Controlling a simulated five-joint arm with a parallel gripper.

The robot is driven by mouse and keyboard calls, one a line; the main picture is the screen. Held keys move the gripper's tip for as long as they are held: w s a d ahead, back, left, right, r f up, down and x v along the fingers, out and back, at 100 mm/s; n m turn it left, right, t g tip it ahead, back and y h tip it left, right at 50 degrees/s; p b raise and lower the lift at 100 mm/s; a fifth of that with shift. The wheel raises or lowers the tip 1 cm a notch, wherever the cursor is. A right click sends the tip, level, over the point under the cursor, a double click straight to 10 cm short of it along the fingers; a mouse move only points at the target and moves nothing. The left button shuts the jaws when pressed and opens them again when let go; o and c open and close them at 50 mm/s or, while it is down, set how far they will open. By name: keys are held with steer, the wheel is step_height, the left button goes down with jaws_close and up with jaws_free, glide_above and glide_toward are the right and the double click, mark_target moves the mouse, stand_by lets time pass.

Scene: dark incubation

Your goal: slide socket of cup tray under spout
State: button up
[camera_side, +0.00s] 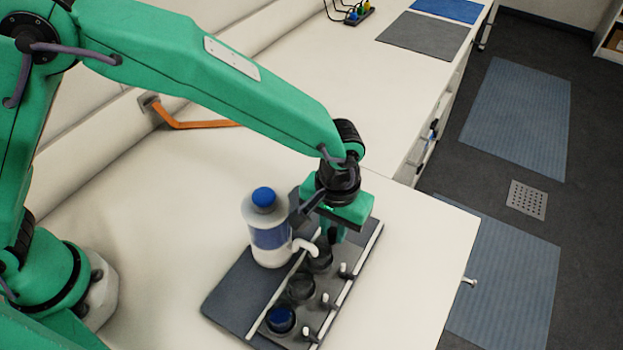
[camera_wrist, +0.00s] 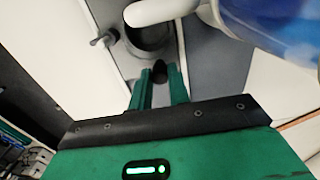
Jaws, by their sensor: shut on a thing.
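The grey cup tray (camera_side: 316,288) lies between two white rails on a dark base plate. It has a row of round dark sockets; the nearest holds a blue-topped cup (camera_side: 281,319), and the middle socket (camera_side: 300,287) looks empty. A white bottle with a blue cap and blue band (camera_side: 270,237) stands left of the tray. Its white spout (camera_side: 305,246) reaches over the tray beside the far socket; in the wrist view the spout (camera_wrist: 160,10) overlaps that socket's edge (camera_wrist: 150,42). My gripper (camera_side: 331,234) is shut on a dark knob (camera_wrist: 159,72) at the tray's far end.
Several white-tipped pegs (camera_side: 325,299) line the tray's right side. The white bench (camera_side: 410,265) is clear to the right, up to its edge. A grey mat (camera_side: 424,36) and blue mat (camera_side: 447,9) lie at the back.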

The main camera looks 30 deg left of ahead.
steer(key=shift+s, duration=0.85)
steer(key=o, duration=0.5)
steer(key=shift+o, duration=0.2)
steer(key=shift+w, duration=0.15)
steer(key=shift+w, duration=2.85)
